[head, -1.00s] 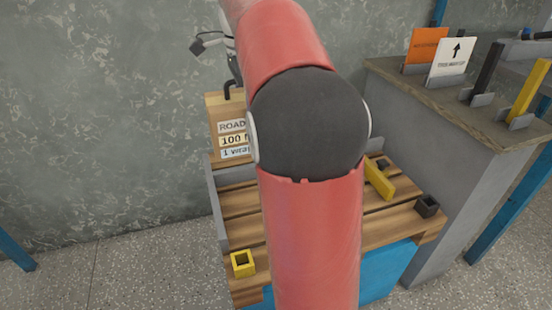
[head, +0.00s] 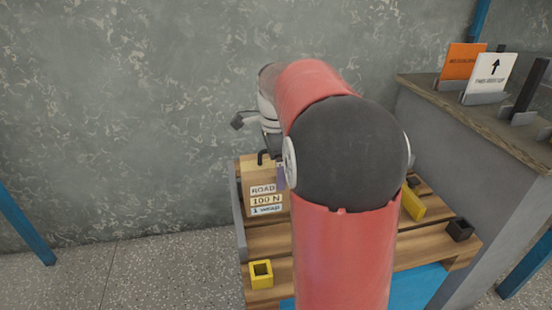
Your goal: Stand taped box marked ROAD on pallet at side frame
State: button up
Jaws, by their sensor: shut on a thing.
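The tan box marked ROAD (head: 252,178), with "100 N" and a third label below, is upright at the back left of the slatted wooden pallet (head: 268,240). It is just inside the grey side frame (head: 241,235) on the pallet's left edge. I cannot tell whether its base touches the slats or its side touches the frame. My gripper (head: 265,157) is at the box's top, shut on it. My red arm hides most of the gripper, the box's right side and the middle of the pallet.
A yellow square socket (head: 261,274) stands at the pallet's front left, a black one (head: 460,229) at the right. A yellow bar (head: 413,204) lies right of my arm. A grey counter (head: 470,150) with upright cards is at the right. A mottled wall (head: 130,110) stands behind.

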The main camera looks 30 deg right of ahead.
jog(key=shift+f+b, duration=0.3)
jog(key=shift+f, duration=1.55)
jog(key=shift+f, duration=0.1)
jog(key=o, duration=1.8)
jog(key=shift+f, duration=0.1)
jog(key=shift+c, duration=0.2)
